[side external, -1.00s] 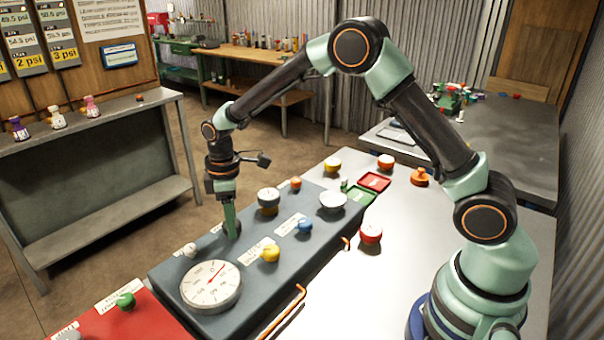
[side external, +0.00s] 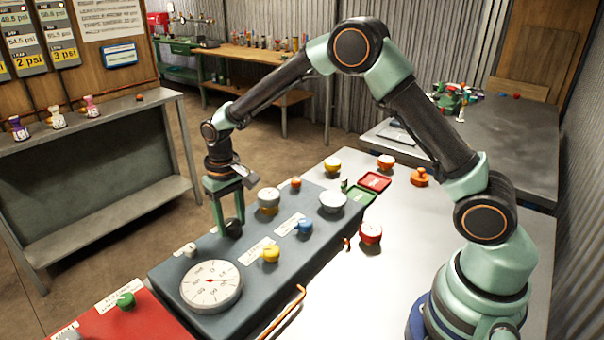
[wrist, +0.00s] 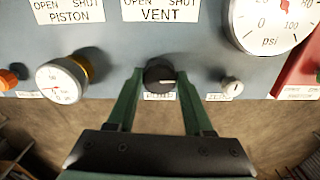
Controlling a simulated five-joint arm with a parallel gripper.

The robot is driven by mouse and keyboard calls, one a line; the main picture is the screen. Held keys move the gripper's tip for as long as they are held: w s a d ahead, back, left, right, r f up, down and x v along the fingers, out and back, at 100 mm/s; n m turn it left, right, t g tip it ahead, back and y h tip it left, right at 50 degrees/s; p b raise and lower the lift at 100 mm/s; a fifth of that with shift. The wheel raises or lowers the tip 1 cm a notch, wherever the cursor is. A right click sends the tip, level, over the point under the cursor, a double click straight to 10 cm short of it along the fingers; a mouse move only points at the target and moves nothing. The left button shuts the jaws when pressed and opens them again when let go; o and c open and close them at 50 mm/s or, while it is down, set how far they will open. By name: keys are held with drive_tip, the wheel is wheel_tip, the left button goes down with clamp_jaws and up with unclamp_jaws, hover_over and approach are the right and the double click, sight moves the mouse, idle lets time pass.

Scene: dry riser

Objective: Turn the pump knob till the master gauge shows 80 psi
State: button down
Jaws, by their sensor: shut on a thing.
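The black pump knob (side external: 233,228) stands on the blue-grey panel (side external: 170,275). In the wrist view the knob (wrist: 159,76) shows a pale mark on its face, pointing right. My gripper (wrist: 159,80) has one finger on either side of the knob and is shut on it; it also shows in the side view (side external: 229,214). The large white master gauge (side external: 211,287) is at the panel's near end, its red needle pointing right in the side view. Its figures are too small to read there. The wrist view cuts off the gauge (wrist: 272,25), so I cannot tell the exact reading.
A small white knob (side external: 191,250) sits close to the pump knob. A smaller gauge (side external: 268,199), a yellow knob (side external: 270,253), a blue knob (side external: 304,227) and a white bowl-shaped part (side external: 332,202) are also on the panel. A red panel (side external: 140,320) adjoins the near end.

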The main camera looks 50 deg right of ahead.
drive_tip(key=m, duration=0.4)
drive_tip(key=shift+r+m, duration=0.1)
drive_tip(key=shift+m, duration=0.2)
drive_tip(key=m, duration=0.4)
drive_tip(key=shift+w+a+m, duration=0.1)
drive_tip(key=shift+m, duration=0.2)
drive_tip(key=m, duration=0.4)
drive_tip(key=shift+m, duration=2.1)
drive_tip(key=shift+c, duration=1.4)
unclamp_jaws()
